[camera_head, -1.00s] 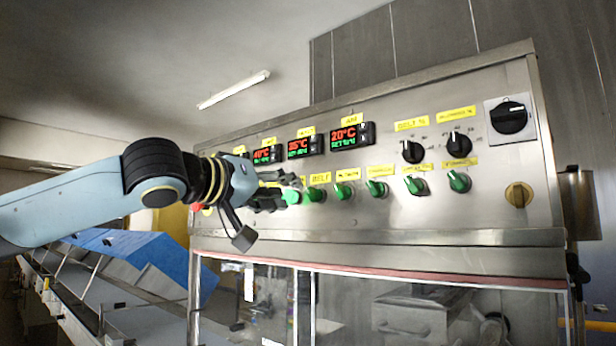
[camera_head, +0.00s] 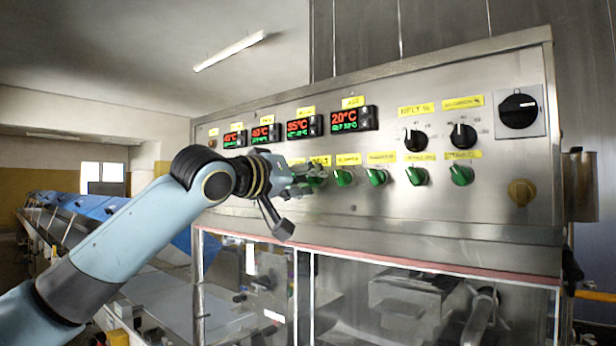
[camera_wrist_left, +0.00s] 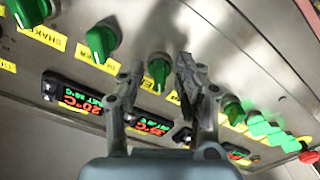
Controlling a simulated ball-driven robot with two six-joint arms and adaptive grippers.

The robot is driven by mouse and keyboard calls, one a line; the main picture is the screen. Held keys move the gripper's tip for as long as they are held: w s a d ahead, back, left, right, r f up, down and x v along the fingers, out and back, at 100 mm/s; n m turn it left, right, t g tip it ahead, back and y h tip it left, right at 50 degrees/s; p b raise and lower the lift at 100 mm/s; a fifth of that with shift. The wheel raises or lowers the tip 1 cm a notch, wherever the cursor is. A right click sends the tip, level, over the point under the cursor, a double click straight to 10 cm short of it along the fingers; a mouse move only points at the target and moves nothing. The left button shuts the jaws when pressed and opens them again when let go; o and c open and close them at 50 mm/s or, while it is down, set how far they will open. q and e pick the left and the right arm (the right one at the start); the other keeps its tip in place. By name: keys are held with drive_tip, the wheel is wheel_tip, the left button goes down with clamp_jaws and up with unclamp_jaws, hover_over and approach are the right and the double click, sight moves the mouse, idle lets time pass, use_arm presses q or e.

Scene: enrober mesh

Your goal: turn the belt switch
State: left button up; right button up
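The belt switch (camera_head: 317,178) is a green knob under a yellow label reading BELT, on a steel control panel (camera_head: 420,215). It is partly hidden by my left gripper (camera_head: 306,180) in the head view. In the left wrist view the green belt switch (camera_wrist_left: 159,72) shows between the two dark fingertips of my left gripper (camera_wrist_left: 158,82). The fingers are spread, one on each side of the knob, with a visible gap to it. I cannot tell how near the tips are to the panel face. My right gripper is out of view.
More green knobs (camera_head: 377,177) stand in a row to the right, with black knobs (camera_head: 463,136) above. Red-lit displays (camera_head: 353,119) sit above the row. In the wrist view, green buttons (camera_wrist_left: 257,126) and a red button (camera_wrist_left: 308,157) lie to the right.

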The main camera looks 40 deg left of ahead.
use_arm(q)
clamp_jaws()
drive_tip(key=shift+m, duration=0.5)
drive_tip(key=m, duration=0.2)
drive_tip(key=shift+m, duration=0.4)
drive_tip(key=m, duration=0.3)
drive_tip(key=shift+m, duration=0.3)
drive_tip(key=m, duration=0.4)
drive_tip(key=shift+m, duration=0.3)
